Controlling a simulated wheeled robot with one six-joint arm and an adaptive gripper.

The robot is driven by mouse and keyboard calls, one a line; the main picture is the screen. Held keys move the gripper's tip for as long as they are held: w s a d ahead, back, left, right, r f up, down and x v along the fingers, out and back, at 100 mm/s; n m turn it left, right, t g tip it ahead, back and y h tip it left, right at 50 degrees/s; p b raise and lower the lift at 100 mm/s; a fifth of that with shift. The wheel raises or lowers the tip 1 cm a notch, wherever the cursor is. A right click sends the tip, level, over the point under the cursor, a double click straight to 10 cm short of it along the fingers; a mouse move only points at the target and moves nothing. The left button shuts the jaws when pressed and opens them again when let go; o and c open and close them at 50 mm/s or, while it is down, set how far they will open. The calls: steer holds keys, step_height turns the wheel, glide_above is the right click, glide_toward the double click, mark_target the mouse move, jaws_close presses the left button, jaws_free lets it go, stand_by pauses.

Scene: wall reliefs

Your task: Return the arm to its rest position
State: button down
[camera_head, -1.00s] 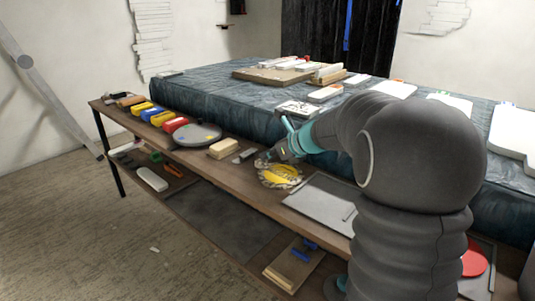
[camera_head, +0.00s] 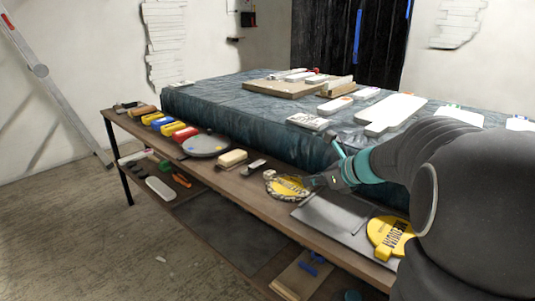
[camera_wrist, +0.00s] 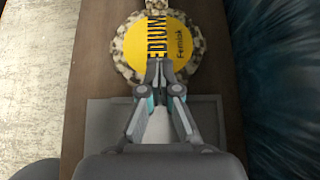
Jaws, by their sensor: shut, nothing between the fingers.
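My gripper (camera_head: 310,183) is at the right end of the round, scalloped speckled piece on the wooden bench (camera_head: 240,192). That piece carries a yellow disc (camera_head: 288,186) with dark lettering. Whether the tips touch the speckled piece cannot be told. My dark arm fills the right side of the head view and hides part of the bench.
A grey tray (camera_head: 325,222) and another yellow lettered piece (camera_head: 388,236) lie to the right on the bench. A grey round plate (camera_head: 206,145), a tan block (camera_head: 232,157) and coloured blocks (camera_head: 172,128) lie to the left. Behind is a raised covered bed (camera_head: 225,108) with white pieces.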

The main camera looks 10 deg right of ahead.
steer(key=s+a+n, duration=0.2)
steer(key=s+a+n+g, duration=0.1)
steer(key=s+a+n, duration=0.1)
steer(key=s, duration=0.1)
steer(key=s+a+n+g, duration=0.1)
steer(key=s+a+n, duration=0.1)
steer(key=n, duration=0.1)
steer(key=shift+s+a+r, duration=0.2)
steer(key=shift+a+r, duration=0.05)
steer(key=shift+a, duration=0.1)
steer(key=s+a+f+n+h, duration=0.1)
steer(key=s+n+h, duration=0.2)
steer(key=s+n, duration=0.7)
steer(key=s+a+f+n+g+h, duration=0.1)
steer(key=s+f+n+h, duration=0.1)
steer(key=s+n, duration=0.8)
steer(key=shift+s+a+n+h, duration=0.35)
steer(key=shift+n+h, duration=0.35)
steer(key=shift+n, duration=0.2)
steer(key=shift+f, duration=0.1)
